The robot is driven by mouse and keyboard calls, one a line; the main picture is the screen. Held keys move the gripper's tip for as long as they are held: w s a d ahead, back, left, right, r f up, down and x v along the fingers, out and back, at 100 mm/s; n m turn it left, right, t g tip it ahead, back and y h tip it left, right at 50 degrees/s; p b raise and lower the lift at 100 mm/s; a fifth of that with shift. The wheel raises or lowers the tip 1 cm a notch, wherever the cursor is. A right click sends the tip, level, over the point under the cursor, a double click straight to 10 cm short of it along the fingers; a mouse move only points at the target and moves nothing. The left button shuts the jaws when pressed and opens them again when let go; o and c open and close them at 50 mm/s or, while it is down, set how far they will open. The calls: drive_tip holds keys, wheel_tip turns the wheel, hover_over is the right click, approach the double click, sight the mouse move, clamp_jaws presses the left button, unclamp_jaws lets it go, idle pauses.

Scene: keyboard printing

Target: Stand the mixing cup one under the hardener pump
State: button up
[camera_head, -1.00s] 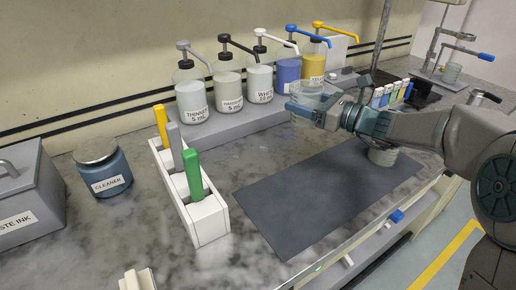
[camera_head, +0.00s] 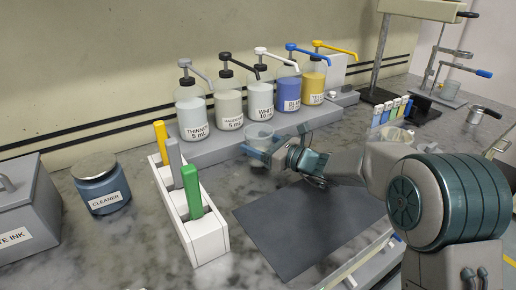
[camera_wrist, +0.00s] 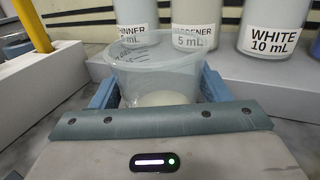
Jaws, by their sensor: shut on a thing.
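A clear mixing cup (camera_head: 260,137) is held upright in my gripper (camera_head: 268,152). Its blue fingers grip the cup's sides; the wrist view shows the cup (camera_wrist: 155,62) between the fingers (camera_wrist: 158,92). The hardener bottle (camera_head: 229,105) stands on the grey step, with a black pump (camera_head: 236,66) whose spout points right and forward. The cup is in front of the step, below and forward of the spout. In the wrist view the hardener label (camera_wrist: 194,36) shows behind the cup's right side. I cannot tell whether the cup touches the bench.
Thinner (camera_head: 193,112) stands left of hardener; white (camera_head: 260,98), blue (camera_head: 288,92) and yellow (camera_head: 313,84) stand right. A white rack (camera_head: 208,240) with coloured handles is front left. A dark mat (camera_head: 300,228) lies below my arm. Another clear cup (camera_head: 393,143) is partly hidden by my arm.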

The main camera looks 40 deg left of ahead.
drive_tip(key=shift+f, duration=0.65)
drive_tip(key=shift+f, duration=0.2)
drive_tip(key=o, duration=1.1)
drive_tip(key=shift+r, duration=0.25)
drive_tip(key=d, duration=1.2)
